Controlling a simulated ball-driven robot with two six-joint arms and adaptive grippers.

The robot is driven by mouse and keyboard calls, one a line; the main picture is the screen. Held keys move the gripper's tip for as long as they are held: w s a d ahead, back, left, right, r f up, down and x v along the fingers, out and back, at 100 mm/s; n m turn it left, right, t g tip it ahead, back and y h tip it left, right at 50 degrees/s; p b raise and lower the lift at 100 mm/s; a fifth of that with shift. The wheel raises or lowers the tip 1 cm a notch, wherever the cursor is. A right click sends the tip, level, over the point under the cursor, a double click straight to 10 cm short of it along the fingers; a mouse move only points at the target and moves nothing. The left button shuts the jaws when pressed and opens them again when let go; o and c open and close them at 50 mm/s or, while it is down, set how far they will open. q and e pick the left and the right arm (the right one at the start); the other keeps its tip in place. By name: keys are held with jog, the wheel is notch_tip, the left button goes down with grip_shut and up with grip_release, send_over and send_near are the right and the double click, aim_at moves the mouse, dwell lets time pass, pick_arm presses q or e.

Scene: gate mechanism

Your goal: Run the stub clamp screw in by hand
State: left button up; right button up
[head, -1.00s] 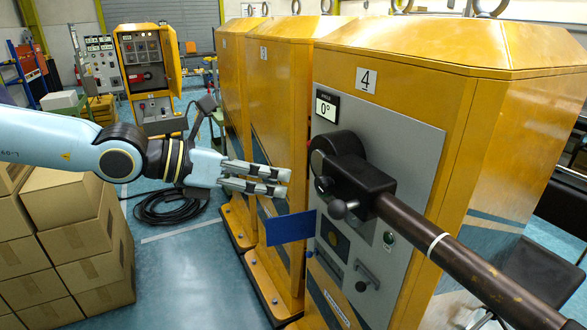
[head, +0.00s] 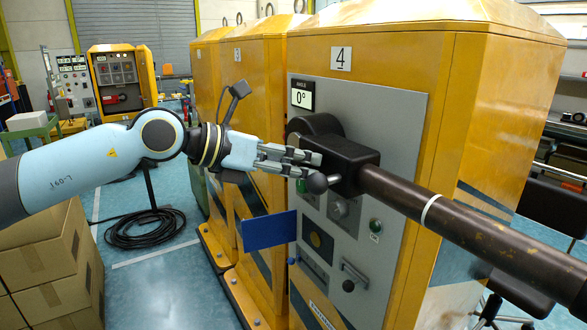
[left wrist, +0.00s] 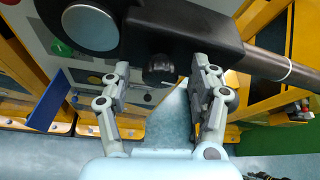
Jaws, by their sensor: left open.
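The stub clamp screw shows as a dark round knob (head: 317,183) on the near-left side of the black clamp block (head: 352,165). In the left wrist view the knob (left wrist: 159,70) sits below the block, between and just beyond my open fingertips. A long brown bar (head: 460,226) with a white ring runs out of the block. My left gripper (head: 311,164) is open and empty, its fingertips close beside the knob; I cannot tell whether they touch it. My right gripper is not in view.
The block sits on the grey panel (head: 400,180) of yellow cabinet 4, whose display reads 0°. A blue flag plate (head: 269,231) sticks out below my left gripper. Cardboard boxes (head: 45,270) stand at lower left. A black cable coil (head: 145,228) lies on the floor.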

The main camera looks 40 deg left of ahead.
pick_arm(q)
jog(key=c, duration=1.1)
jog(key=shift+d+r+m+y+p, duration=0.15)
jog(key=shift+m+y+p, duration=0.15)
jog(key=shift+m+p, duration=0.25)
jog(key=shift+c, duration=0.3)
jog(key=shift+m+t+y, duration=0.4)
jog(key=shift+m+y, duration=0.2)
jog(key=shift+m, duration=0.15)
jog(key=m+t+y+b, duration=0.1)
jog(key=m+b, duration=0.1)
jog(key=b, duration=0.4)
jog(key=m+t+y+b, duration=0.1)
jog(key=m+y+b, duration=0.1)
jog(key=b, duration=0.3)
jog(key=shift+f+m+b, duration=0.2)
jog(key=shift+m+b, duration=0.15)
jog(key=shift+m, duration=0.45)
